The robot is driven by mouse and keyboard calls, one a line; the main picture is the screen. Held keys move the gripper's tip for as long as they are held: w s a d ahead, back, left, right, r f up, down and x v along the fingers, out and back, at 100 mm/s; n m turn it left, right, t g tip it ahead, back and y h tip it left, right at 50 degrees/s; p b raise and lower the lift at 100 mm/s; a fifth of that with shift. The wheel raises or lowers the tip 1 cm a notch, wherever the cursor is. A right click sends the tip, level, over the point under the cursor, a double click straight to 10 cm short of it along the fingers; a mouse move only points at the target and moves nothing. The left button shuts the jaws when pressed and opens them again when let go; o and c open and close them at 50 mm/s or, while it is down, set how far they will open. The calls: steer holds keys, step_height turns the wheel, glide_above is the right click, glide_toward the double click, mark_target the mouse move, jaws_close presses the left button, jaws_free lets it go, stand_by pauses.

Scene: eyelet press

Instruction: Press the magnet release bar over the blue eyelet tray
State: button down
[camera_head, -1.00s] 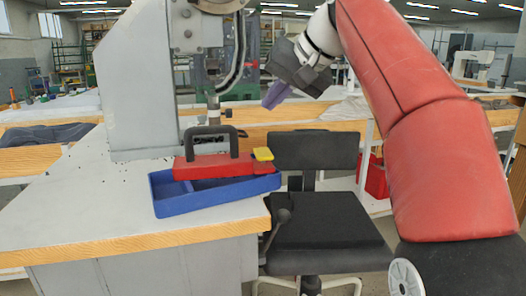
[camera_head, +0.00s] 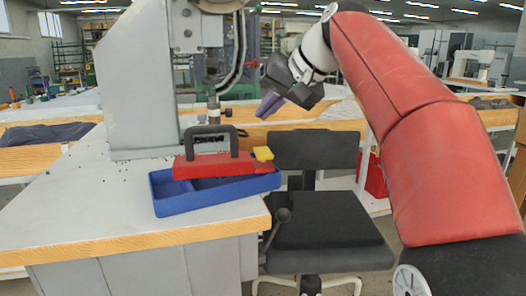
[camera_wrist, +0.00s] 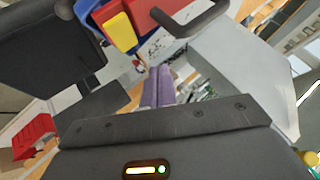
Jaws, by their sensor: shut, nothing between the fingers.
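The blue eyelet tray (camera_head: 215,199) sits on the right front corner of the white bench. A red magnet with a black handle (camera_head: 210,134) lies over the tray. Its yellow release bar (camera_head: 263,154) is at the right end. In the wrist view the yellow bar (camera_wrist: 119,32), the red magnet body and part of the blue tray (camera_wrist: 88,14) show at the top. My gripper (camera_head: 269,105), with purple fingers, is shut and empty. It is above the yellow bar, apart from it. The fingers (camera_wrist: 158,84) also show close together in the wrist view.
The grey press (camera_head: 145,80) stands behind the magnet, with its spindle close by. A black chair (camera_head: 325,225) stands right of the bench. A red box (camera_head: 376,178) is behind the chair. Small dark bits lie on the bench (camera_head: 90,195).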

mark_target(260, 150)
steer(key=shift+f+b, duration=1.9)
steer(key=shift+f, duration=0.7)
steer(key=shift+f, duration=0.1)
steer(key=shift+f, duration=0.25)
steer(key=shift+f+b, duration=0.8)
steer(key=shift+f, duration=0.05)
stand_by(0.7)
steer(key=shift+r, duration=0.1)
steer(key=shift+r+p, duration=1.15)
steer(key=shift+p, duration=0.15)
